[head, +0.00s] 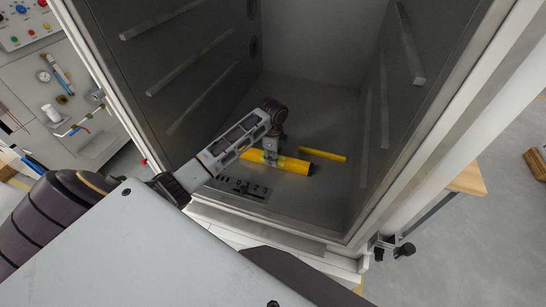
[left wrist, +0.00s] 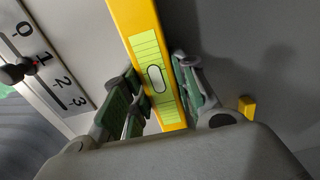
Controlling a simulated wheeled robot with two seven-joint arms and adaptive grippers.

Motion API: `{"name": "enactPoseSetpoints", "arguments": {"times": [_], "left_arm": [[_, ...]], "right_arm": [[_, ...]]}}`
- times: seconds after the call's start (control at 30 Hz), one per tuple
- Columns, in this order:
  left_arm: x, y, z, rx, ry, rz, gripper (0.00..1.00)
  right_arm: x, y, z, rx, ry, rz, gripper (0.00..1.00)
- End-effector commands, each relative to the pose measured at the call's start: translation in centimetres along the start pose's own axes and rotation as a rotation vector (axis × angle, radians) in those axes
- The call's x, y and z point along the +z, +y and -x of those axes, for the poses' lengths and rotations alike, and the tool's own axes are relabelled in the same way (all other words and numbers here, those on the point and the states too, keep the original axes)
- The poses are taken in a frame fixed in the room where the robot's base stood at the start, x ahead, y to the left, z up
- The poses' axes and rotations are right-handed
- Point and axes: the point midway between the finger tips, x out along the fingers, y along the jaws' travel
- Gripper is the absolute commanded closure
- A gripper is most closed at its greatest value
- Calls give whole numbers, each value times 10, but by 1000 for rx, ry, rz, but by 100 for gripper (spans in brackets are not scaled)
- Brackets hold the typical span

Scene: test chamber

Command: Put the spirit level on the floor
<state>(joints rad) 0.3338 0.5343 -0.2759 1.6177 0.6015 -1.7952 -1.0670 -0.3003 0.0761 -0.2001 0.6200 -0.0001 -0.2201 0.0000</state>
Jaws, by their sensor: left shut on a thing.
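The spirit level (head: 294,165) is a yellow bar with a dark end cap, inside the open chamber (head: 312,200). In the left wrist view the spirit level (left wrist: 139,27) runs up between the fingers and shows a yellow-green marked face with a small vial window. My left gripper (head: 271,157) reaches down into the chamber and is shut on the level near its middle. The fingers of my left gripper (left wrist: 155,100) lie on both sides of the bar. I cannot tell whether the level touches the chamber floor. My right gripper is not in view.
A thinner yellow bar (head: 322,155) lies just behind the level; its end shows in the left wrist view (left wrist: 247,107). A numbered scale plate (head: 240,188) with a slider is near the chamber's front. Ribbed side walls flank the arm.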

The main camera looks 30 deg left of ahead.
Motion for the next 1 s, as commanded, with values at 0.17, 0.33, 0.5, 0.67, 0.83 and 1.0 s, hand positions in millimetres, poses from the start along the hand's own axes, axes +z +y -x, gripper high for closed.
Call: {"name": "enactPoseSetpoints", "arguments": {"times": [0.17, 0.33, 0.5, 0.67, 0.83, 1.0], "left_arm": [[0, 0, 0, 0, 0, 0, 51], [0, 0, 0, 0, 0, 0, 50], [0, 0, 0, 0, 0, 0, 50], [0, 0, 5, -2, 1, 0, 50], [0, -1, 19, -3, 1, 0, 50], [0, -1, 41, -3, 1, -1, 50]], "right_arm": [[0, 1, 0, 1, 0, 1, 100], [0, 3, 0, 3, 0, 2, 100], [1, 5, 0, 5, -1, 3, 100], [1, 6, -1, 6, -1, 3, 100], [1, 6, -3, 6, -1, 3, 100], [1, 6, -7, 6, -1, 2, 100]]}}
